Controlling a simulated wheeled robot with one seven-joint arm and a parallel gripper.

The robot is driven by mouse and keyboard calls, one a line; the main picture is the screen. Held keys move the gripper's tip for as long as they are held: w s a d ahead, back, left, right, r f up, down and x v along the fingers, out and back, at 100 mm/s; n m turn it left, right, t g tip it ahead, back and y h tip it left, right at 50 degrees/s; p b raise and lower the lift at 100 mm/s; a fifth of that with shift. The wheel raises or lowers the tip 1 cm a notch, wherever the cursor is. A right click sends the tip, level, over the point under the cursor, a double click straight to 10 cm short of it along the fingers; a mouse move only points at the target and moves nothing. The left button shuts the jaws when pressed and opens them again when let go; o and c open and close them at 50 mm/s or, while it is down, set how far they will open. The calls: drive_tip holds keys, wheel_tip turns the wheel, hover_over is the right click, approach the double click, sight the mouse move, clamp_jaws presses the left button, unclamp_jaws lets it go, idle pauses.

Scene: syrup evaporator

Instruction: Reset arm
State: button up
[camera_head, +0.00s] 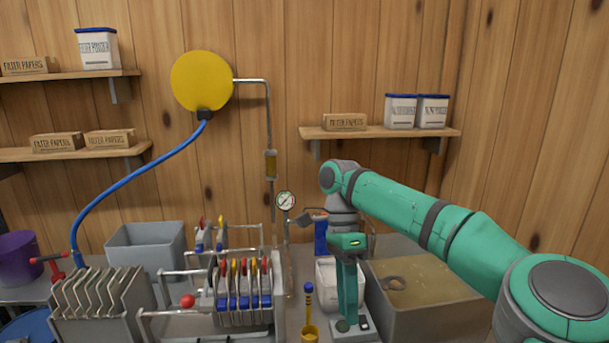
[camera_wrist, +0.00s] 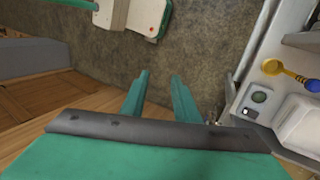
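My green arm comes in from the right in the head view and bends downward at the wrist.
A filter press (camera_head: 240,310) with coloured plate handles stands left of my gripper. A tan-topped box (camera_head: 425,280) is to its right. A grey bin (camera_head: 147,250), purple bucket (camera_head: 17,260) and metal plate rack (camera_head: 95,310) stand left. A gauge (camera_head: 285,201) is behind. Open air lies above the counter.

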drive_tip(key=w+a+f+n+t+y, duration=0.1)
drive_tip(key=a+f+n+y, duration=0.25)
drive_tip(key=a+f, duration=0.65)
drive_tip(key=w+a+f+n+t+y, duration=0.15)
drive_tip(key=a+f+n, duration=0.25)
drive_tip(key=a+f, duration=0.65)
drive_tip(key=s+a+n+t+y, duration=0.15)
drive_tip(key=a+t+y, duration=0.3)
drive_tip(key=a, duration=0.85)
drive_tip(key=s+a+n+t+y, duration=0.1)
drive_tip(key=s+a+t+y, duration=0.15)
drive_tip(key=a+y, duration=0.7)
drive_tip(key=s+d+f+m+t+h, duration=0.3)
drive_tip(key=s+d+f+t+h, duration=0.95)
drive_tip(key=s+d, duration=0.55)
drive_tip(key=s+d+r+n+g+h, duration=0.1)
drive_tip(key=s+d+r+n+h, duration=0.2)
drive_tip(key=s+d, duration=1.3)
drive_tip(key=s+n+h, duration=0.3)
drive_tip(key=n, duration=0.3)
drive_tip(key=shift+d+r, duration=0.2)
